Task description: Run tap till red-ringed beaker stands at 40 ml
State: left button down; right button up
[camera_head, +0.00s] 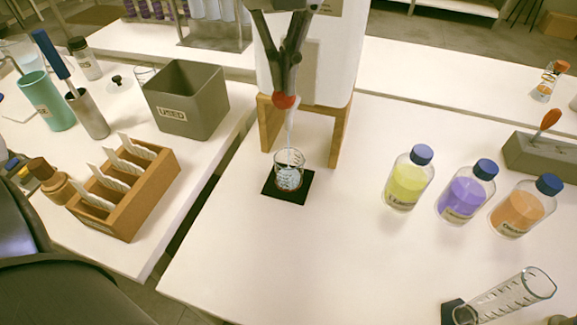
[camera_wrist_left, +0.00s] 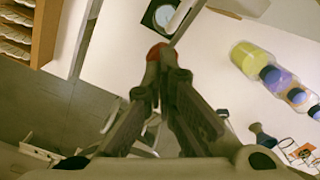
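The red-ringed beaker (camera_head: 289,172) stands upright on a black square pad (camera_head: 284,192) below the tap. A pale stream (camera_head: 290,138) runs down into it, and clear liquid lies in its lower part. The exact level against the marks is too small to read. The tap's red knob (camera_head: 284,101) is right at the tips of my left gripper (camera_head: 283,88). The fingers are closed together there; they seem to touch the knob rather than hold it between them. In the left wrist view the knob (camera_wrist_left: 156,51) shows just beyond the fingertips (camera_wrist_left: 164,68). My right gripper is not in view.
The white tank (camera_head: 335,65) sits on a wooden stand (camera_head: 339,135). Yellow (camera_head: 407,183), purple (camera_head: 464,195) and orange (camera_head: 519,213) bottles stand to the right. A measuring cylinder (camera_head: 510,295) is at lower right. The table front is clear. A grey bin (camera_head: 187,105) stands on the left table.

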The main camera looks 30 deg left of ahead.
pick_arm(q)
jog(key=shift+r+p, duration=0.3)
jog(key=shift+r, duration=0.45)
notch_tip(320, 180, up, 7)
